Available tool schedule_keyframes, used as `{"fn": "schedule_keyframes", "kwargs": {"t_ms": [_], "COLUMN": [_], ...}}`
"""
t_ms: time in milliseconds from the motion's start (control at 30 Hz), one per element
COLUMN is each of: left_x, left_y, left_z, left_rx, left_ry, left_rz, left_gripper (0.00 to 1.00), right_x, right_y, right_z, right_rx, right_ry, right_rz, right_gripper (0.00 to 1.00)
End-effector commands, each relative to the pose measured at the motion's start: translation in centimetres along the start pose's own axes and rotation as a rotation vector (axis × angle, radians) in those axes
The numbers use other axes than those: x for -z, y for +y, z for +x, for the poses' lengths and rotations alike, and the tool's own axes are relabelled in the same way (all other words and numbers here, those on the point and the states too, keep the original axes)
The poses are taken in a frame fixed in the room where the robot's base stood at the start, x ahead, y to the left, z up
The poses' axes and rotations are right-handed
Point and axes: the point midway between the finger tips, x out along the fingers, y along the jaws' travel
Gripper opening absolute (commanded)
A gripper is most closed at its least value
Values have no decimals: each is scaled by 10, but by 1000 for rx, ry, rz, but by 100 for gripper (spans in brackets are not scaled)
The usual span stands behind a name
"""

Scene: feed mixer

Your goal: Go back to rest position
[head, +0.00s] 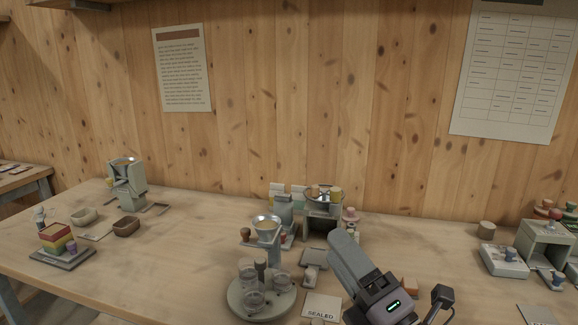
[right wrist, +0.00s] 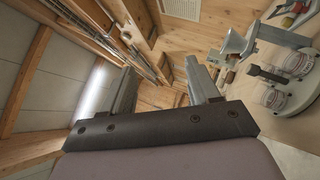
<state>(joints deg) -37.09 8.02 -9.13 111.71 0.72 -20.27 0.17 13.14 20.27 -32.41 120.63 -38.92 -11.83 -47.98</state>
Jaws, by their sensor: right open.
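My right gripper is open and empty in the right wrist view (right wrist: 163,82), its two grey fingers spread apart with nothing between them. In the head view my right arm rises from the bottom edge, right of the middle, in front of the table. The wrist is tilted, so its camera looks up past the wall to the ceiling beams. My left gripper is in neither view.
A round carousel (head: 240,302) with clear jars stands left of my right arm, below a metal funnel (head: 266,223). It also shows in the right wrist view (right wrist: 305,95). A card marked SEALED (head: 322,306) lies close by. The table (head: 190,240) is clear at centre left.

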Motion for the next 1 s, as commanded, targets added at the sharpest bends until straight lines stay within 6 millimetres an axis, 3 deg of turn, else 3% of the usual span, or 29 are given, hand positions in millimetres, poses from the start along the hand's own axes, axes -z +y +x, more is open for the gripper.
{"fn": "schedule_keyframes", "kwargs": {"t_ms": [100,200,267,433,600,700,967,1000], "left_x": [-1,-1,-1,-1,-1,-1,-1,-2], "left_y": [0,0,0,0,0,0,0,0], "left_z": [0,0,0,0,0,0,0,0], "left_rx": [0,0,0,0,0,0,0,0], "left_ry": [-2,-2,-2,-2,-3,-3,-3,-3], "left_rz": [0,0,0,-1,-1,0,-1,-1], "left_gripper": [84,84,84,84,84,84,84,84], "right_x": [-24,-35,-37,-25,0,14,49,48], "right_y": [-43,-81,-103,-149,-165,-165,-149,-156], "right_z": [-34,-72,-100,-192,-269,-304,-380,-375], "right_rx": [209,381,482,765,979,1075,1289,1265], "right_ry": [-197,-370,-478,-802,-1078,-1209,-1518,-1494], "right_rz": [314,561,702,1060,1289,1374,1512,1519], "right_gripper": [61,61,61,61,61,61,61,61]}}
